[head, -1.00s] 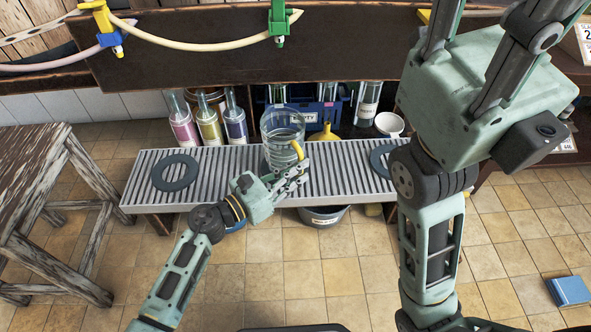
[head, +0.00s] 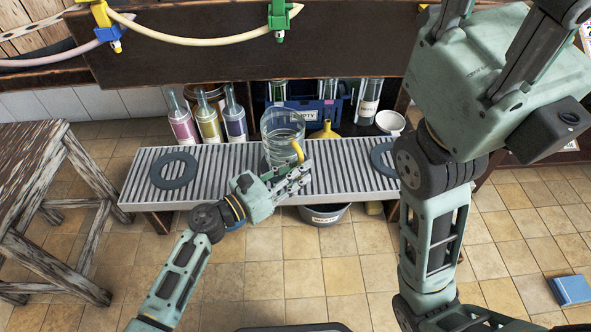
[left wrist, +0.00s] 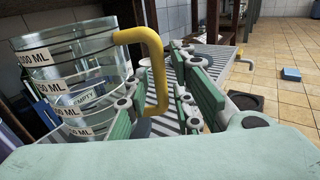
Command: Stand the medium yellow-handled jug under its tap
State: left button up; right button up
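The clear jug with the yellow handle (head: 283,135) stands upright on the slatted grate (head: 225,163), in front of the lower shelf and below the green tap (head: 279,22). Its curved yellow handle (left wrist: 156,70) faces right. My left gripper (head: 300,178) is at the jug's front right, low by the handle. In the left wrist view its fingers (left wrist: 165,110) are spread, with the handle between or just beyond them; contact is unclear. A yellow tap (head: 103,18) hangs at upper left. My right gripper (head: 490,70) is raised at upper right, its fingertips out of frame.
Dark rings lie on the grate at left (head: 175,170) and right (head: 383,158). Several bottles (head: 207,118), a blue crate (head: 328,113), a yellow funnel (head: 325,132) and a white cup (head: 390,121) stand behind. A bucket (head: 325,214) sits below. A wooden stool (head: 35,165) is at left.

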pick_arm(q)
jog(key=shift+o, duration=0.7)
jog(key=shift+s+a+f, duration=0.1)
jog(key=shift+a+f, duration=0.05)
jog(key=shift+f, duration=0.05)
jog(key=v, duration=1.1)
jog(key=shift+s+a+r, duration=0.2)
jog(key=shift+a, duration=0.05)
